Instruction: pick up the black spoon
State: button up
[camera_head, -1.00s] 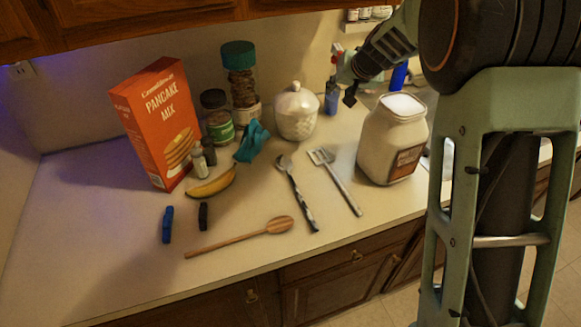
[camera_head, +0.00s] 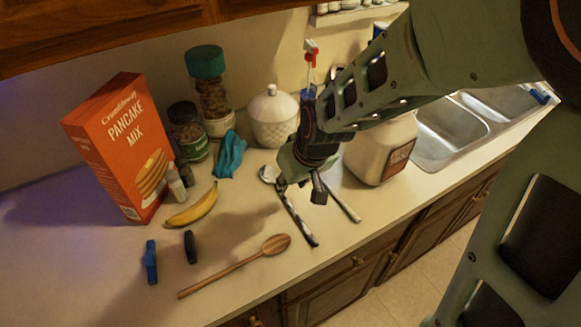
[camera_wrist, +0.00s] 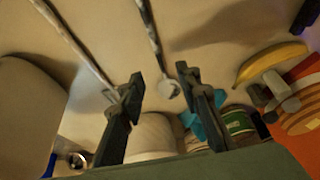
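The black spoon (camera_head: 299,217) lies on the counter, its dark handle streaked with light patches and pointing to the front edge. Its pale bowl (camera_head: 268,174) shows just left of my gripper (camera_head: 302,186), which hangs above the upper handle and hides part of it. In the wrist view the spoon (camera_wrist: 150,30) runs down from the top edge, and its bowl lies between the two spread fingers of my gripper (camera_wrist: 158,83). The fingers are open with nothing held; the spoon appears to be still below them on the counter.
A spatula (camera_head: 345,202) lies close to the spoon's right, partly hidden by my gripper. A wooden spoon (camera_head: 235,265) and a banana (camera_head: 193,207) lie left. A white lidded jar (camera_head: 274,117) stands behind, a large jar (camera_head: 375,155) right.

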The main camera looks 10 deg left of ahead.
aim_at(285, 198)
jog(key=shift+b+x, duration=1.4)
jog(key=shift+x, duration=0.55)
jog(key=b+x, duration=0.4)
jog(key=x, duration=0.1)
jog(key=shift+s+d+f, duration=0.1)
jog(key=shift+d, duration=0.1)
jog(key=shift+c, duration=0.6)
grip_shut()
